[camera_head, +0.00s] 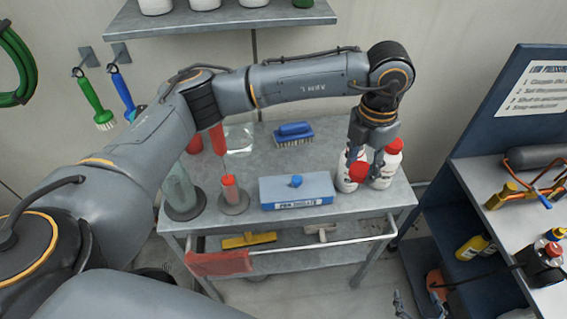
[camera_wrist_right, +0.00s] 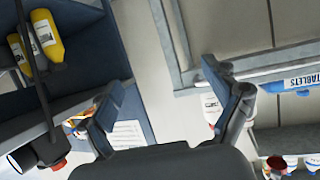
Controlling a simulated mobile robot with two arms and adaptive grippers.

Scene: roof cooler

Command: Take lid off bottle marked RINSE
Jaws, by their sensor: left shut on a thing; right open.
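Two white bottles stand close together at the right end of the grey cart top: a left one (camera_head: 345,178) and a right one (camera_head: 385,172) with a red cap (camera_head: 394,146). I cannot read a RINSE mark on either. My left gripper (camera_head: 366,160) reaches down from above, its fingers shut on a red lid (camera_head: 360,172) in front of the bottles. The gripper hides the left bottle's top, so I cannot tell whether the lid is still seated. My right gripper (camera_wrist_right: 165,95) is open and empty; it also shows at the bottom of the head view (camera_head: 405,304).
A blue tablets box (camera_head: 297,190) and a blue brush (camera_head: 294,134) lie on the cart. A glass cylinder (camera_head: 179,188) stands at its left. A bench (camera_head: 525,205) with tools is at the right. A shelf (camera_head: 220,17) hangs above.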

